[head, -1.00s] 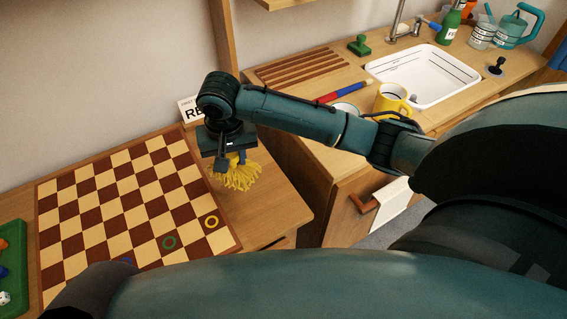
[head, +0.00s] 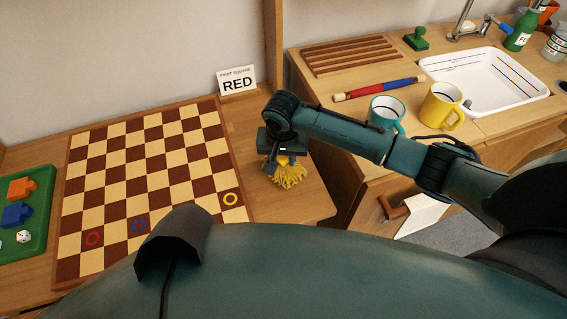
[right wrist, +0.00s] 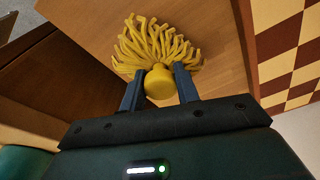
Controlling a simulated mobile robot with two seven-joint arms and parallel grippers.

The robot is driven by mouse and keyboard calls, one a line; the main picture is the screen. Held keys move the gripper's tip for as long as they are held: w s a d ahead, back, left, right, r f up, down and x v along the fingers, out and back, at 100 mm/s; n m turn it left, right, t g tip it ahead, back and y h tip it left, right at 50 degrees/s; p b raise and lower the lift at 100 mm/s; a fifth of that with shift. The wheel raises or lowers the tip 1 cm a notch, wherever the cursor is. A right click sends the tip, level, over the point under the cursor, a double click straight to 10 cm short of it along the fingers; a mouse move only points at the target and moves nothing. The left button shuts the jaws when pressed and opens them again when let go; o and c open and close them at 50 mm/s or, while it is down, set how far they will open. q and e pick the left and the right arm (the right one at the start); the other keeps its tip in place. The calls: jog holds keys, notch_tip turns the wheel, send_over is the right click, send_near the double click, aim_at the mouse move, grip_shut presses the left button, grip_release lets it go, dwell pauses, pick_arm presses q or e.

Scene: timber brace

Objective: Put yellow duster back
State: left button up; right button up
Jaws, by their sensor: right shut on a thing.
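The yellow duster (head: 288,177) has a mop-like head of yellow strands. My right gripper (head: 283,158) is shut on it in the head view, over the bare wood right of the checkered board. In the right wrist view, the two fingers of the gripper (right wrist: 160,88) close on either side of the duster's round yellow base (right wrist: 159,84), with its strands (right wrist: 155,45) spread beyond them. I cannot tell whether the strands touch the wood. My left gripper is not in view.
The checkered board (head: 150,165) carries coloured rings. A green tray (head: 38,225) holds small pieces at the left. At the right are a teal mug (head: 386,113), a yellow mug (head: 441,106), a striped stick (head: 378,88) and a white sink (head: 485,80).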

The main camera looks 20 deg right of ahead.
jog(key=shift+f, duration=1.25)
jog(key=shift+f, duration=0.15)
jog(key=o, duration=0.9)
